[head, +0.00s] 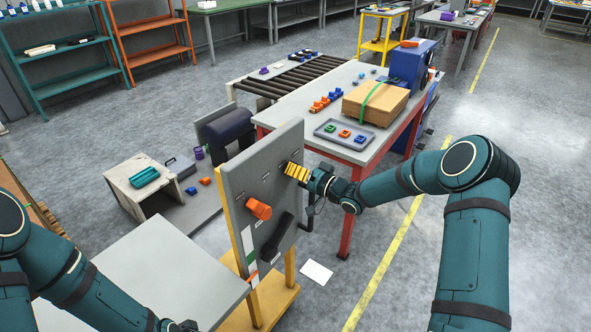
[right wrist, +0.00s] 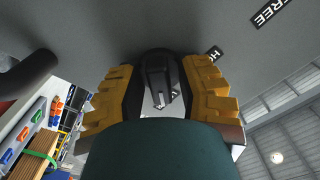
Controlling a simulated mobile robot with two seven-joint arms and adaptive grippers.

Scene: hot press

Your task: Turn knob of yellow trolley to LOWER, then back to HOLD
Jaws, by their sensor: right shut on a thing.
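The yellow trolley shows as an upright grey control panel (head: 240,190) on yellow posts and a yellow base (head: 280,300). My right gripper (head: 291,171) is at the panel's upper right, its yellow fingers against the panel face. In the right wrist view its fingers (right wrist: 160,95) are shut on a black knob (right wrist: 158,75), one on each side. A label reading FREE (right wrist: 272,11) lies to the upper right; a label starting with H (right wrist: 214,54) is partly hidden by a finger. The knob's pointer direction is unclear. My left arm is at lower left; its gripper's fingers are cut off.
An orange knob (head: 258,209) and a black lever (head: 277,238) sit lower on the panel. A grey tabletop (head: 150,275) extends left of it. Floor to the right is clear.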

